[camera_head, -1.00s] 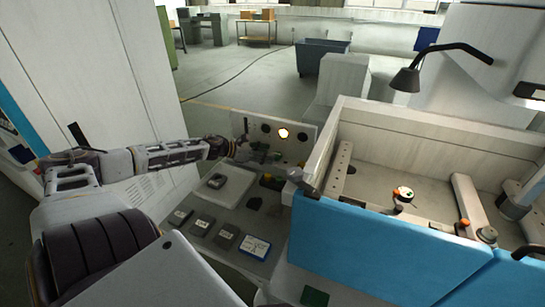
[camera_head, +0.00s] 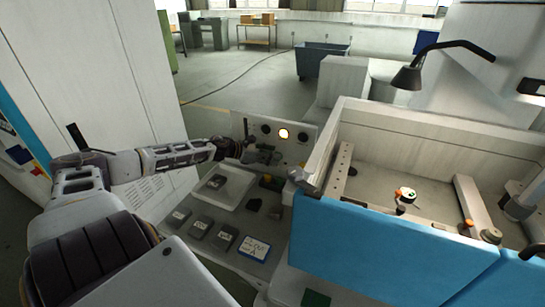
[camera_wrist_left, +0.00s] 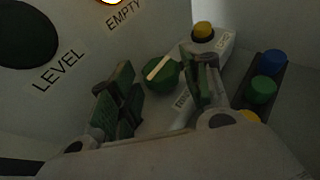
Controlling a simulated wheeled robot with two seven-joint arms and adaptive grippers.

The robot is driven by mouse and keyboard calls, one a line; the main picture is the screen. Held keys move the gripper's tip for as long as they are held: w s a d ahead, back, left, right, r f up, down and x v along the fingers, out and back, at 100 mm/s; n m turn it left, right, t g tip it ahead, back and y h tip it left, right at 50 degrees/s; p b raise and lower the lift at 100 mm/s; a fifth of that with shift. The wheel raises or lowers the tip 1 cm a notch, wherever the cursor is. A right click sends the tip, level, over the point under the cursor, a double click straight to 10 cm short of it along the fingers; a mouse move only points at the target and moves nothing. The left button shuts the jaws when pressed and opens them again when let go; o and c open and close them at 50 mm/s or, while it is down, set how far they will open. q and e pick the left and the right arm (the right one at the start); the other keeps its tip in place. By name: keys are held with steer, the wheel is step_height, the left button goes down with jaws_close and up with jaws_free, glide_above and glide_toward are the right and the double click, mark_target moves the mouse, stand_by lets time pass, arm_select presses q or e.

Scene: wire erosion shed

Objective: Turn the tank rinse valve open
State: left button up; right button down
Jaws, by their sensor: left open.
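A round green knob with a cream bar (camera_wrist_left: 160,72), which looks like the rinse valve, sits on the grey panel in the left wrist view. The label beside it is partly hidden. My left gripper (camera_wrist_left: 158,84) is open, with one green-padded finger on each side of the knob in the picture. I cannot tell whether either finger touches it. In the head view my left gripper (camera_head: 262,156) reaches to the far end of the console, by the upright panel. The knob is too small to make out there. My right gripper is not in view.
A yellow button (camera_wrist_left: 203,30) stands close beyond the right finger. Blue (camera_wrist_left: 273,62) and green (camera_wrist_left: 263,89) buttons lie to the right. The upright panel (camera_head: 304,152) with a lit lamp (camera_head: 284,133) rises behind. The white tank wall (camera_head: 322,150) is right of the gripper.

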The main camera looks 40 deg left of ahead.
arm_select(q)
steer(key=shift+w+d+f, duration=0.15)
steer(key=shift+w, duration=0.2)
stand_by(0.4)
steer(key=c, duration=0.7)
steer(key=shift+c, duration=0.2)
steer(key=shift+d, duration=0.1)
